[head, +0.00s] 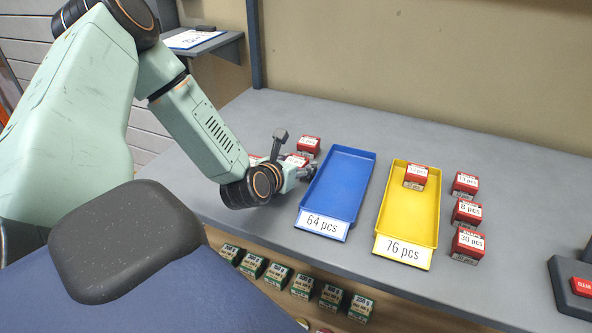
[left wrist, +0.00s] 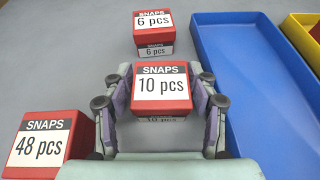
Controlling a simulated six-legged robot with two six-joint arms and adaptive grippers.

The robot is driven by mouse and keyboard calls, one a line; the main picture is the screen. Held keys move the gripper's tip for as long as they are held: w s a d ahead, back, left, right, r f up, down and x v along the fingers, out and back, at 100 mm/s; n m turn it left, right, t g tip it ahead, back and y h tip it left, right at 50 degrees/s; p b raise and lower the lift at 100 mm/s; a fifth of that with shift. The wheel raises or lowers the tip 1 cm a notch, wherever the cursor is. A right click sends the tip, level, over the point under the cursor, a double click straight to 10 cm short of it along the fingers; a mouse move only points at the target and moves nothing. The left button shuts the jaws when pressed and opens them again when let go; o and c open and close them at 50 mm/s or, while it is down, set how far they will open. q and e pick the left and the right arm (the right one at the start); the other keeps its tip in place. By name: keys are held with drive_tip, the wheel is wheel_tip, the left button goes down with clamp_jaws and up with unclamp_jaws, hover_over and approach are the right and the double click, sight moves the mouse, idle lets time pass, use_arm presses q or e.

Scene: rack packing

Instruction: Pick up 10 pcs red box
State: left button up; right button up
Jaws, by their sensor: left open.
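In the left wrist view, the red box labelled SNAPS 10 pcs (left wrist: 161,88) sits upright on the grey table. My left gripper (left wrist: 163,103) is open, with one finger on each side of this box. The gaps look small, and I cannot tell whether either finger touches it. In the head view, my left gripper (head: 304,172) is left of the blue tray, and the 10 pcs box (head: 297,160) is partly hidden behind it. My right gripper is not in view.
A 6 pcs box (left wrist: 152,31) stands just beyond, and a 48 pcs box (left wrist: 45,142) is at left. The blue tray (head: 321,225), marked 64 pcs, is close on the right. The yellow tray (head: 403,250), marked 76 pcs, holds a red box (head: 415,175). Several red boxes (head: 467,211) stand beyond.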

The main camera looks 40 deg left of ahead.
use_arm(q)
drive_tip(key=shift+s+d+r, duration=0.15)
drive_tip(key=shift+r, duration=0.05)
drive_tip(key=shift+f, duration=0.1)
drive_tip(key=c, duration=1)
drive_tip(key=shift+o, duration=0.2)
